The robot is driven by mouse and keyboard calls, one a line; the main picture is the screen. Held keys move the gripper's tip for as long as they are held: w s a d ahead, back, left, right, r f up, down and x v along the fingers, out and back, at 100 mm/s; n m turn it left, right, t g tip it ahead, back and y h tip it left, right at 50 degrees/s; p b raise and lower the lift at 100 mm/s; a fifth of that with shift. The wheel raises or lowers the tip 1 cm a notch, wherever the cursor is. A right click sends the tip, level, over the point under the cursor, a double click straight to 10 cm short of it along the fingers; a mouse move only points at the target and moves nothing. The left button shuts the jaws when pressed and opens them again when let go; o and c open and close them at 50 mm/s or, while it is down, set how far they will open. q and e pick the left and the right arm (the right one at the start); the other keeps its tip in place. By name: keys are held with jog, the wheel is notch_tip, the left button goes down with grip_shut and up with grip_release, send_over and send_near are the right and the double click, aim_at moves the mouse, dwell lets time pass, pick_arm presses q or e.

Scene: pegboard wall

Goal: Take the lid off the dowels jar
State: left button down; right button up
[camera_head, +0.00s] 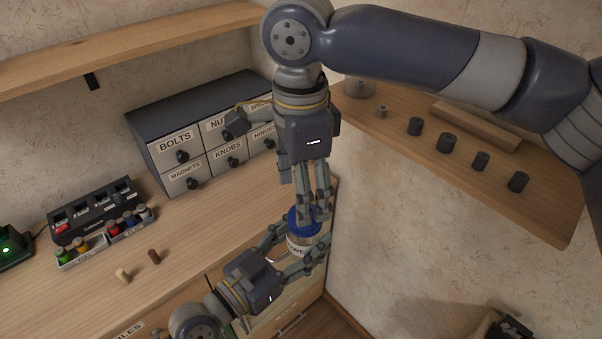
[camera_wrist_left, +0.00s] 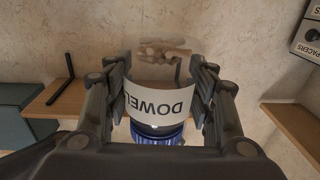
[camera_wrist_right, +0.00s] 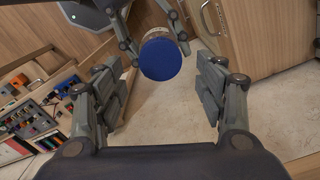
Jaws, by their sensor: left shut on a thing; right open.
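The dowels jar (camera_head: 299,244) is a clear jar with a white label and a blue lid (camera_head: 303,219). My left gripper (camera_head: 291,255) is shut on the jar from the lower left and holds it near the bench's right end. In the left wrist view the label (camera_wrist_left: 160,100) reads upside down between the fingers, with dowels visible inside and the blue lid at the lower edge. My right gripper (camera_head: 318,207) points down close to the lid in the head view. In the right wrist view its fingers are open and empty, with the round blue lid (camera_wrist_right: 161,59) beyond them.
A grey drawer cabinet (camera_head: 205,140) with labelled drawers stands at the back of the bench. A charger and small coloured bottles (camera_head: 105,225) stand at the left, with two loose dowels (camera_head: 138,265) nearby. A wall shelf (camera_head: 470,170) at the right carries several dark cylinders.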

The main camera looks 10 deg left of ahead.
aim_at(305, 234)
jog(key=shift+f, duration=2.7)
jog(key=c, duration=1.1)
jog(key=n, duration=0.5)
jog(key=shift+s, duration=0.1)
jog(key=n, duration=0.5)
jog(key=shift+d, duration=0.15)
jog(key=o, duration=1.2)
jog(key=shift+r, duration=0.15)
